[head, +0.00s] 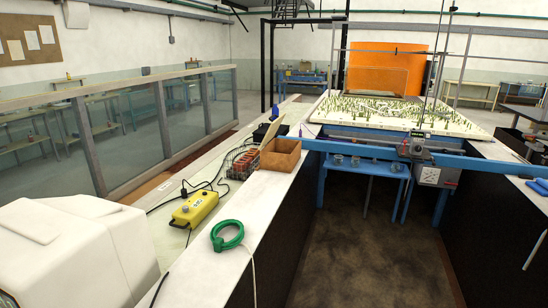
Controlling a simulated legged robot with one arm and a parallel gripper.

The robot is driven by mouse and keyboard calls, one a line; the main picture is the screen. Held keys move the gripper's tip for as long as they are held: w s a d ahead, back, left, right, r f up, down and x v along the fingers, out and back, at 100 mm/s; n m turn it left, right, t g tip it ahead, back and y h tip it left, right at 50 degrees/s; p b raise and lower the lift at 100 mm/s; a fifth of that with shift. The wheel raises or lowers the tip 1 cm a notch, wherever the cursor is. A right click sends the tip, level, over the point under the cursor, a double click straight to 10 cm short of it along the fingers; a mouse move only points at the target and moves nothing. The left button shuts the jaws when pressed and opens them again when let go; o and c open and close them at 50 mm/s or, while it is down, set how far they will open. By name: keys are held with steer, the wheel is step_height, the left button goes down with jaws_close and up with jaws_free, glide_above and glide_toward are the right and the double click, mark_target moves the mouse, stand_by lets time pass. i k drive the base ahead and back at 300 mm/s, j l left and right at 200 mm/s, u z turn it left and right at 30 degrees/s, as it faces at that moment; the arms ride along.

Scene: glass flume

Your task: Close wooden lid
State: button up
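A small brown wooden box (281,155) sits on the white ledge, near the middle of the view. Its top looks open, and I see its front and side walls. A thin tan panel (271,131) stands tilted just behind it; I cannot tell whether this is the lid or whether it is joined to the box. My gripper is not in view.
A wire rack with reddish items (243,163) stands left of the box. A yellow control box (195,209) with cables and a green ring (227,235) lie nearer. A blue beam (380,149) crosses right of the box. A dark-floored channel (360,240) lies right of the ledge.

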mark_target(270, 129)
steer(key=i+l+z, duration=0.1)
steer(key=i+z, duration=0.4)
steer(key=i, duration=1.15)
